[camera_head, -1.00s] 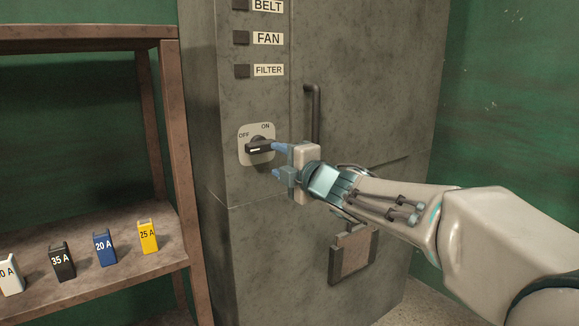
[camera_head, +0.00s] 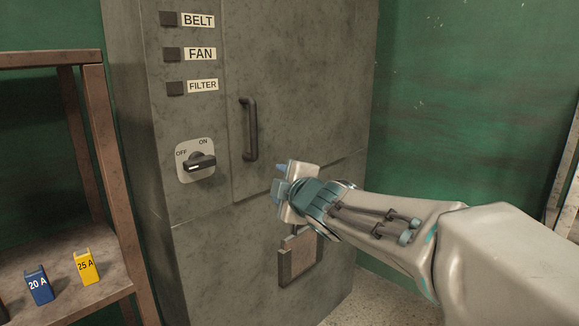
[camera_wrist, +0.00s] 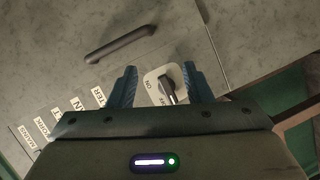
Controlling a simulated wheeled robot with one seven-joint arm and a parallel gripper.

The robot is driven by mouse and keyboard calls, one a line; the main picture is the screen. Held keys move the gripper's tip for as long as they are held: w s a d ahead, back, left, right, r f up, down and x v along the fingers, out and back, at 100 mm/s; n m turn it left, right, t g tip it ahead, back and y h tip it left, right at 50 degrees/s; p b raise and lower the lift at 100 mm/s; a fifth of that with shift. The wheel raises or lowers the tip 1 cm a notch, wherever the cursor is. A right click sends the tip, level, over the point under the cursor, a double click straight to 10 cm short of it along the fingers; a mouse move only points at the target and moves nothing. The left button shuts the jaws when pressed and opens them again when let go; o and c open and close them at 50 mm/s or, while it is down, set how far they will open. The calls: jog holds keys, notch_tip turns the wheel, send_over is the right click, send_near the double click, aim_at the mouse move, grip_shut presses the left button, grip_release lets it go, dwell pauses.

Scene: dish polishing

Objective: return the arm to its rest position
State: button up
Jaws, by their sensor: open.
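My gripper (camera_head: 278,180) is in front of the grey cabinet (camera_head: 215,120), to the right of the rotary switch (camera_head: 199,165) and apart from it. Its blue fingers are open and empty, and they also show in the wrist view (camera_wrist: 157,85). The switch has a black knob on a pale plate marked OFF and ON. In the wrist view the switch (camera_wrist: 168,88) appears between the fingers, beyond their tips. My arm reaches in from the right of the head view.
A dark door handle (camera_head: 249,128) stands out just left of and above my gripper. A boxy grey-brown item (camera_head: 299,258) hangs below it. A brown shelf (camera_head: 112,265) with blue (camera_head: 39,286) and yellow (camera_head: 86,267) fuses stands at left. Green wall (camera_head: 470,100) is behind at right.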

jog(key=s+d+f+m+g+h+p, duration=0.1)
jog(key=s+d+m+g+h+p, duration=0.1)
jog(key=s+d+m+h+p, duration=0.5)
jog(key=s+d+f+m+g+h+p, duration=0.15)
jog(key=s+d+m+g, duration=0.35)
jog(key=d, duration=0.6)
jog(key=s+d+f+m+g+p, duration=0.1)
jog(key=s+f+m+g+p, duration=0.1)
jog(key=s+m, duration=0.2)
jog(key=s+d+f+m+g+y+p, duration=0.1)
jog(key=s+m, duration=0.3)
jog(key=s, duration=0.6)
jog(key=shift+s+d+f+g+p, duration=0.2)
jog(key=shift+s+f+g+p, duration=0.15)
jog(key=shift+f+g+p, duration=0.4)
jog(key=shift+r, duration=0.1)
